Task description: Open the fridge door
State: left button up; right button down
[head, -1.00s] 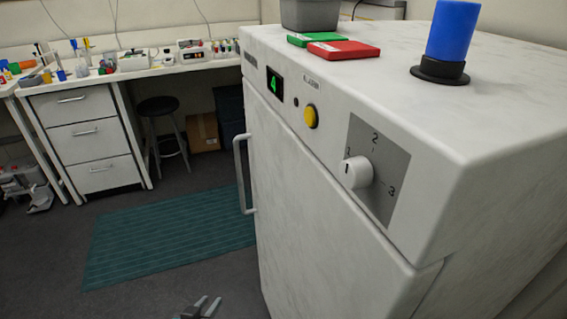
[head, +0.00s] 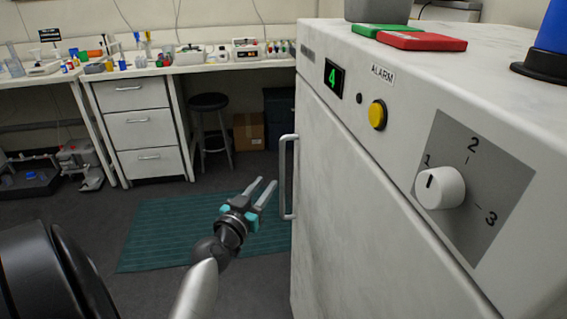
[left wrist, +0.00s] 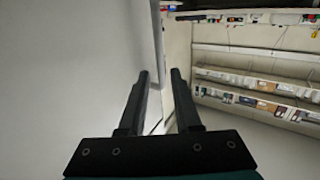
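The white fridge (head: 480,90) stands at the right in the head view. Its front door (head: 350,200) looks shut. A vertical grey bar handle (head: 283,178) stands out from the door's far edge. My left gripper (head: 267,181) is open and empty, with its fingertips pointing up toward the handle and just left of it in the picture. I cannot tell whether they touch. In the left wrist view the two dark fingers (left wrist: 160,76) are apart, and a pale grey strip (left wrist: 158,50) shows beyond the gap between them. My right gripper is not in view.
The fridge panel has a yellow alarm button (head: 377,115) and a white dial (head: 440,187). Red (head: 422,41) and green boxes lie on its top. A teal mat (head: 170,230) covers open floor. A stool (head: 210,125) and drawers (head: 140,130) stand behind.

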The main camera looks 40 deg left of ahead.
aim_at(281, 165)
pick_arm(q)
jog(key=x, duration=1)
jog(key=shift+w+f+b, duration=0.1)
jog(key=shift+b, duration=0.3)
jog(key=shift+w, duration=0.4)
jog(key=shift+a, duration=0.1)
jog(key=c, duration=0.5)
grip_shut()
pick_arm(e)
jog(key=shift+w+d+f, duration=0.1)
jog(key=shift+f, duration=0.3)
